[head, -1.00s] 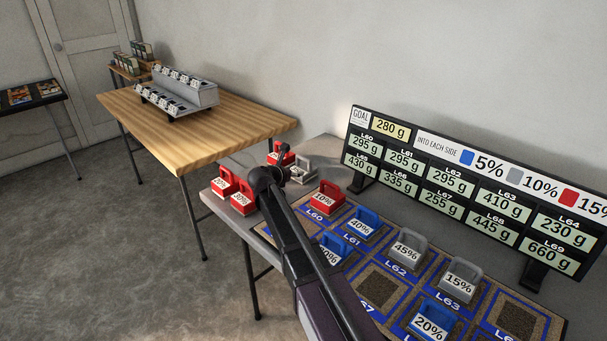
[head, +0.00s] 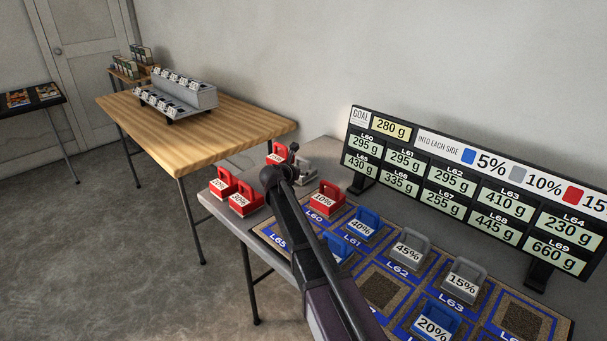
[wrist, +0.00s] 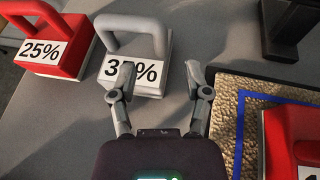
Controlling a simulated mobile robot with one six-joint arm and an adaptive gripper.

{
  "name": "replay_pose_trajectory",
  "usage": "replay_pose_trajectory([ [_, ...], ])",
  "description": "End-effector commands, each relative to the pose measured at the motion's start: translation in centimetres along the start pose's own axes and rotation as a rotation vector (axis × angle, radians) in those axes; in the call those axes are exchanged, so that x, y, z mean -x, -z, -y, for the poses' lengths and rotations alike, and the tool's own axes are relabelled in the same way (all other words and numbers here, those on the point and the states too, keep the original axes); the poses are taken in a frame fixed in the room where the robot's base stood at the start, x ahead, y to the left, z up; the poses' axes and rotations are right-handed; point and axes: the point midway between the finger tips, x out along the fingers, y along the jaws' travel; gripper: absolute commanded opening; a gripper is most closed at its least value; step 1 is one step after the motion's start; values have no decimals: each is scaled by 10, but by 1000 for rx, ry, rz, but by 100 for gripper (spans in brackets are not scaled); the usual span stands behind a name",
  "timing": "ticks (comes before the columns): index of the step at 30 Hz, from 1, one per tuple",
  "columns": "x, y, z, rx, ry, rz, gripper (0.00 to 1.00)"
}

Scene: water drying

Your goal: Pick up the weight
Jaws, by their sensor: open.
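A grey weight (wrist: 135,73) with a loop handle stands upright on the grey table in the wrist view. Its label starts with 3; the second digit is partly hidden. My gripper (wrist: 158,92) is open and empty, its two fingers just in front of this weight, the left one overlapping its label. No grip on the handle shows. In the head view the grey weight (head: 308,170) is partly hidden behind my gripper (head: 292,158). A red 25% weight (wrist: 52,52) stands close on its left in the wrist view.
A red 10% weight (head: 325,198) stands on the right, also at the wrist view's right edge (wrist: 291,140). Two red weights (head: 236,192) stand at the table's left end. Blue and grey weights occupy marked cork pads. A display board (head: 470,190) stands behind.

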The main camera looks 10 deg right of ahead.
Motion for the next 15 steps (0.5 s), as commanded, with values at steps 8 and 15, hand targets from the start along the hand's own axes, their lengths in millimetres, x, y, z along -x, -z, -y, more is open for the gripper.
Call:
replay_pose_trajectory([
  [8,-34,4,-1,1,1,0,62],
  [15,-44,3,-1,1,-1,0,62],
])
